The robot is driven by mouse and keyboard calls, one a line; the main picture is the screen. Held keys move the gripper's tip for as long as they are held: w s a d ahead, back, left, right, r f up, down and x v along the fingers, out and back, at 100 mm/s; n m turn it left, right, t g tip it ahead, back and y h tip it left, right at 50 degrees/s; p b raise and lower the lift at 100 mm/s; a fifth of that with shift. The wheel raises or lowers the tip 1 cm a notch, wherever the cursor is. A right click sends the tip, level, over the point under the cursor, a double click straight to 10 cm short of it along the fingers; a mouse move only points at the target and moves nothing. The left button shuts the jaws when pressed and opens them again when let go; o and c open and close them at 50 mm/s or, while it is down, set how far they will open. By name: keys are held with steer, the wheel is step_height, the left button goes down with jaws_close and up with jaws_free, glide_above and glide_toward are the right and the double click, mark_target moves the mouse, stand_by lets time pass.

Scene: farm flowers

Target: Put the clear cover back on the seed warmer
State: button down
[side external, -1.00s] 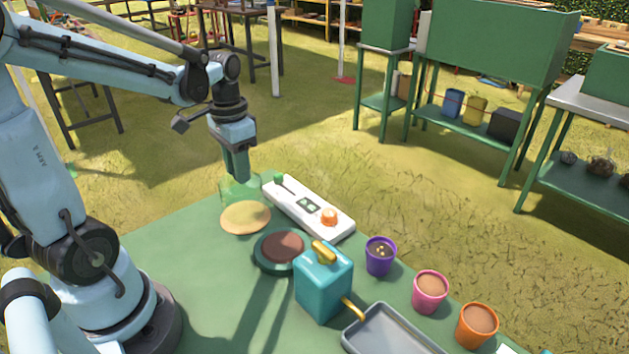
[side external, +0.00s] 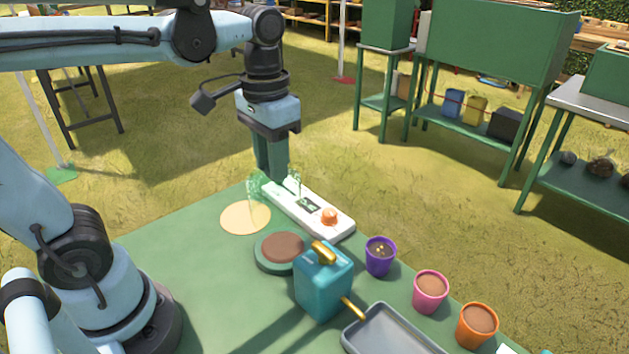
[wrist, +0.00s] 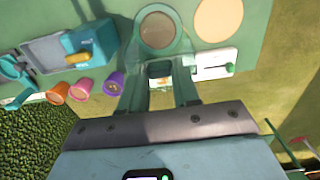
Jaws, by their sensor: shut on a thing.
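My gripper (side external: 271,172) points down and is shut on the clear, green-tinted cover (side external: 252,186). Only the cover's faint outline and glints show beside my fingers, overlapping the far end of the white control unit in the side view. The cover's grip is hidden by my fingers. The round seed warmer (side external: 262,262), a green base with a brown disc on top, stands uncovered nearer the camera. It also shows at the top of the wrist view (wrist: 157,31), beyond my fingers (wrist: 160,88). The cover's edges are hard to make out there.
A tan round pad (side external: 245,217) lies bare left of the white control unit (side external: 290,208), which has an orange knob. A teal can (side external: 322,287) stands close to the warmer. Purple (side external: 380,257), pink (side external: 430,292) and orange (side external: 477,325) pots and a grey tray (side external: 385,335) are at right.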

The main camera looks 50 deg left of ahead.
steer(key=shift+w+d+f, duration=0.2)
steer(key=shift+d+f, duration=0.05)
steer(key=shift+d, duration=0.1)
step_height(320, 180, down, 6)
stand_by(0.4)
steer(key=shift+f, duration=0.3)
stand_by(1.7)
steer(key=shift+c, duration=1.3)
jaws_free()
steer(key=shift+r, duration=0.1)
steer(key=shift+r, duration=3.45)
